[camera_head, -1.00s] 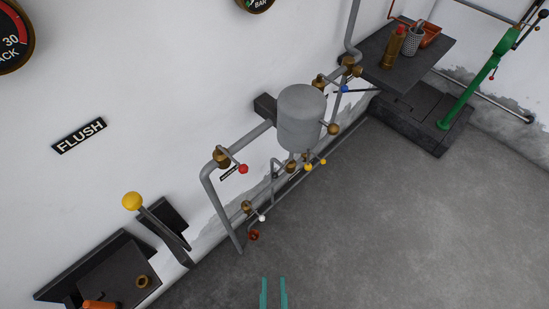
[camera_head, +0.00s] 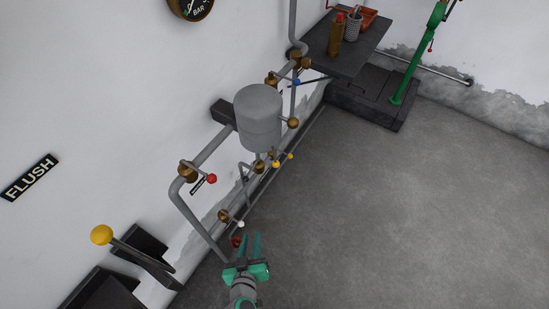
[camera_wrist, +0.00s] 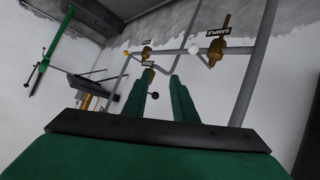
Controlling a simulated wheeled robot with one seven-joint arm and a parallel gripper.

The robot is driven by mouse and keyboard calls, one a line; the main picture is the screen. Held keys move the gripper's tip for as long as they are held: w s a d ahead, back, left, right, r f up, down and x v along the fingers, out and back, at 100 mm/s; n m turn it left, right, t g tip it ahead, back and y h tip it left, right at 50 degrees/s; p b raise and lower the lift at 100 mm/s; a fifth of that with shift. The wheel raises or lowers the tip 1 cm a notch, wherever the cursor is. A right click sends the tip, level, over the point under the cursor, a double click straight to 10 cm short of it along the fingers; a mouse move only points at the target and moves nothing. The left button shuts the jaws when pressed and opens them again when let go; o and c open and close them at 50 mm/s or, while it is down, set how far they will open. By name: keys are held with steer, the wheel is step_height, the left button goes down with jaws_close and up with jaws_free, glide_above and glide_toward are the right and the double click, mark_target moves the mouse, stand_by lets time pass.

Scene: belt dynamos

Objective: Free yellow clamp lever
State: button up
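A larger yellow ball lever (camera_head: 101,235) stands at lower left. I cannot tell which is the clamp lever. My gripper (camera_head: 251,238) is open and empty, in front of the low pipes, below and apart from the small knobs. Its two green fingers (camera_wrist: 160,85) also stand apart in the wrist view, nothing held between them. A small yellowish knob (camera_wrist: 125,53) shows up left of them there.
Grey pipes carry a red-knobbed valve (camera_head: 211,179) and a white-knobbed valve (camera_head: 240,224) near my gripper. The white knob shows in the wrist view (camera_wrist: 194,48) too. A dark shelf (camera_head: 350,57) and green lever post (camera_head: 415,60) stand at the back. The floor on the right is clear.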

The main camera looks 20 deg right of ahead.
steer(key=w+d+r+m+h, duration=0.3)
steer(key=w+d+r+h, duration=0.15)
steer(key=w, duration=0.35)
steer(key=m+g+h, duration=0.4)
steer(key=m+h, duration=0.3)
glide_toward(275, 161)
steer(key=shift+t, duration=0.4)
steer(key=x, duration=1)
steer(key=shift+d+r, duration=0.1)
steer(key=shift+d, duration=0.1)
jaws_close()
steer(key=shift+a, duration=0.1)
